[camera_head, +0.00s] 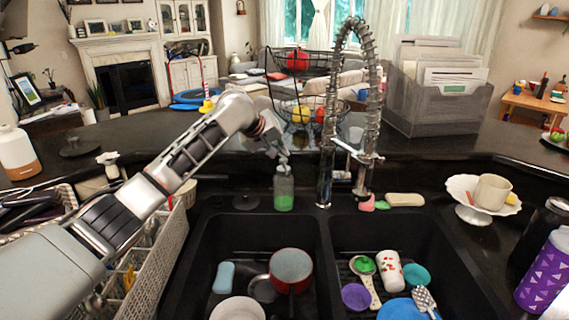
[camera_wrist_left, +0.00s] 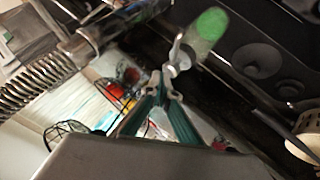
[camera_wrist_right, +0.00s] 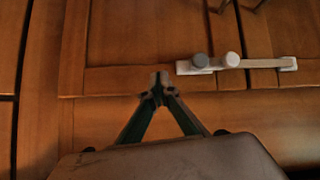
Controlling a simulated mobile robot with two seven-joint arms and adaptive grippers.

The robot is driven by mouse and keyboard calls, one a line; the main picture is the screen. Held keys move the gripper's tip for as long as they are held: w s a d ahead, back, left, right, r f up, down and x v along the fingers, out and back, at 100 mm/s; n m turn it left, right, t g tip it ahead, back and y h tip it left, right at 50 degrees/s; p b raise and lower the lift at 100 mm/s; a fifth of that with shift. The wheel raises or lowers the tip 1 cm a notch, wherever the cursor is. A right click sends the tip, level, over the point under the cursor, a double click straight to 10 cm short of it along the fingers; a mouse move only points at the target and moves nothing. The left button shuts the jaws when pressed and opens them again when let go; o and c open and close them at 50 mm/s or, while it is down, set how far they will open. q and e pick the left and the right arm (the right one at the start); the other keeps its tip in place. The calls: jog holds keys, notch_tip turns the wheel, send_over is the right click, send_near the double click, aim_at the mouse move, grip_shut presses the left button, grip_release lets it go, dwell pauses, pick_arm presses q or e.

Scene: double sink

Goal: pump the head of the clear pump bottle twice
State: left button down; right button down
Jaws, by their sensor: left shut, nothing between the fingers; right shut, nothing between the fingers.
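The clear pump bottle (camera_head: 284,192), with green liquid inside, stands upright on the dark counter behind the left sink basin. Its green body also shows in the left wrist view (camera_wrist_left: 210,24), with the pale pump head (camera_wrist_left: 180,54) beside my fingertips. My left gripper (camera_head: 283,157) is shut and empty, pointing down right above the pump head. I cannot tell whether the fingertips touch the head or how far it is pressed. My right gripper (camera_wrist_right: 158,82) is shut and empty, facing wooden cabinet doors in the right wrist view; it is not in the head view.
The coiled spring faucet (camera_head: 325,170) rises right of the bottle. A dark round stopper (camera_head: 245,201) lies left of it. A wire fruit basket (camera_head: 300,112) stands behind. The basins hold a red pot (camera_head: 291,267) and other dishes. A woven dish rack (camera_head: 160,265) sits under my left arm.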

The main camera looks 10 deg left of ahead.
pick_arm(q)
jog(key=shift+r, duration=2.95)
